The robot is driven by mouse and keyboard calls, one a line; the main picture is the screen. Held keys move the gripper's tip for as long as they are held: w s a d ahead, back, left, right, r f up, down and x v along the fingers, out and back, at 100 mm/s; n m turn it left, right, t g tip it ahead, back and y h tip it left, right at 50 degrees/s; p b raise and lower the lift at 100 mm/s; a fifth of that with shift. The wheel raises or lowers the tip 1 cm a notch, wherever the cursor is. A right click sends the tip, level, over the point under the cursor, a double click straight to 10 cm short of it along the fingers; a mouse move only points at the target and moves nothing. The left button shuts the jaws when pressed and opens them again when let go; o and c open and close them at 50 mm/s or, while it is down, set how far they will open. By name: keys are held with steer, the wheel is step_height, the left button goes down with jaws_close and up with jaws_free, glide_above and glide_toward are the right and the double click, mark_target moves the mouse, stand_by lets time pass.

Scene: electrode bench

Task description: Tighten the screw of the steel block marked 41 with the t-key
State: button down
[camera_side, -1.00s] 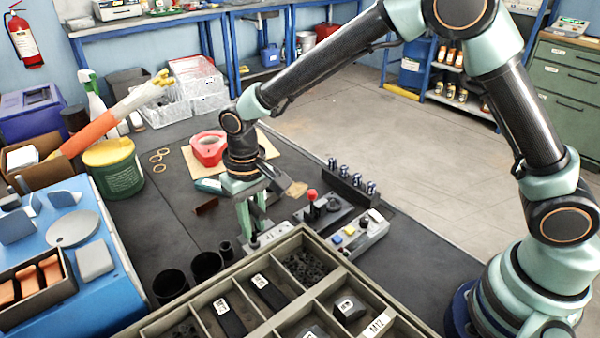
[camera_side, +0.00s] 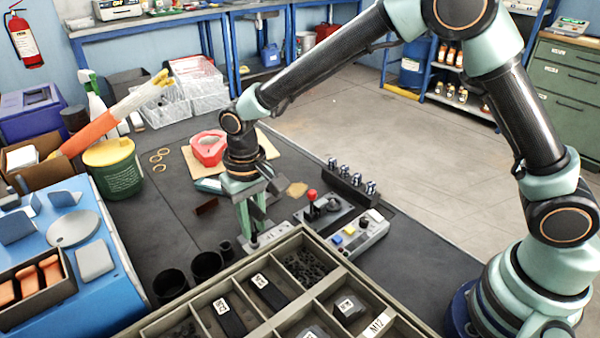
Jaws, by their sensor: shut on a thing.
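My gripper (camera_side: 252,226) points straight down, with its pale green fingers just above a small grey steel block (camera_side: 272,237) behind the parts tray. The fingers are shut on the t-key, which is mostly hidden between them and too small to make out. The block's top is partly covered by the fingers, and the tray's rim hides its front. Its marking is too small to read surely, and its screw cannot be made out. I cannot tell whether the key sits in the screw.
A divided parts tray (camera_side: 318,233) fills the front. A control box (camera_side: 362,236) with coloured buttons and a red-knobbed lever (camera_side: 312,195) stand right of the gripper. Black cups (camera_side: 207,264) stand to its left. A red object (camera_side: 208,147) lies on a board behind.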

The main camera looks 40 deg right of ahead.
steer(key=shift+r, duration=1.05)
stand_by(0.6)
